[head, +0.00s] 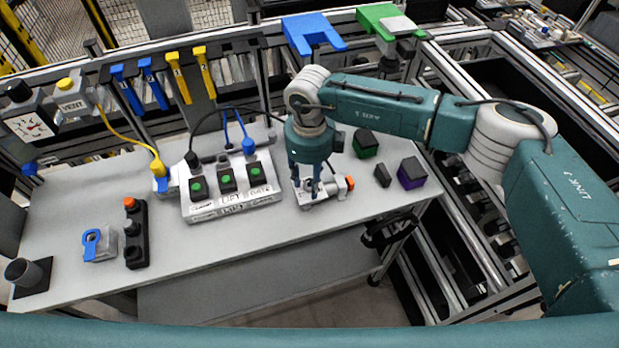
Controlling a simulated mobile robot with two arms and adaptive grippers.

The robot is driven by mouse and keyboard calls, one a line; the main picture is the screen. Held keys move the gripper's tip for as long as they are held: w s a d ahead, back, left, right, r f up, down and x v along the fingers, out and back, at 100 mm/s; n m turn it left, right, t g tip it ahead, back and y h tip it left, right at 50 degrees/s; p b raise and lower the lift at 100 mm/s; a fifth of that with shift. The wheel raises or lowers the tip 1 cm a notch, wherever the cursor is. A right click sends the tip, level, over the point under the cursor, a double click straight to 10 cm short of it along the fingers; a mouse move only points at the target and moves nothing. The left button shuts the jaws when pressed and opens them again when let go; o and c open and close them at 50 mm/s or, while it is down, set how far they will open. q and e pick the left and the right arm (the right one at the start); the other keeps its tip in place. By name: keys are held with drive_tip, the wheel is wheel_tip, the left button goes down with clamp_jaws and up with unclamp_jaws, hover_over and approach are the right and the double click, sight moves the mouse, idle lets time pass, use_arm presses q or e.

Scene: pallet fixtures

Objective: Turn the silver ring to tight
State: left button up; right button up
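A small pale fixture (322,194) with an orange knob (350,183) at its right end stands near the front edge of the grey table. My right gripper (307,188) points down over the left part of this fixture. Its two blue fingers are spread apart, with a gap between them. A silver part shows low around the fingertips, but it is too small and too covered to tell whether the fingers touch the silver ring. The ring's setting cannot be read. My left gripper is not in view.
A white switch panel (234,208) with green buttons stands left of the fixture. A green-topped block (365,143), a dark small block (382,175) and a purple block (411,173) stand to its right. A black base with an orange button (135,235) stands farther left.

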clamp_jaws()
drive_tip(key=shift+f+m+b, duration=0.2)
drive_tip(key=shift+m+b, duration=0.5)
drive_tip(key=shift+b, duration=0.3)
drive_tip(key=m+b, duration=1.1)
drive_tip(key=b, duration=0.1)
drive_tip(key=shift+m, duration=0.3)
drive_tip(key=m+b, duration=0.3)
drive_tip(key=shift+r, duration=0.1)
drive_tip(key=shift+r+m+b, duration=0.1)
drive_tip(key=shift+m+b, duration=0.4)
drive_tip(key=shift+m, duration=0.3)
drive_tip(key=shift+r, duration=0.1)
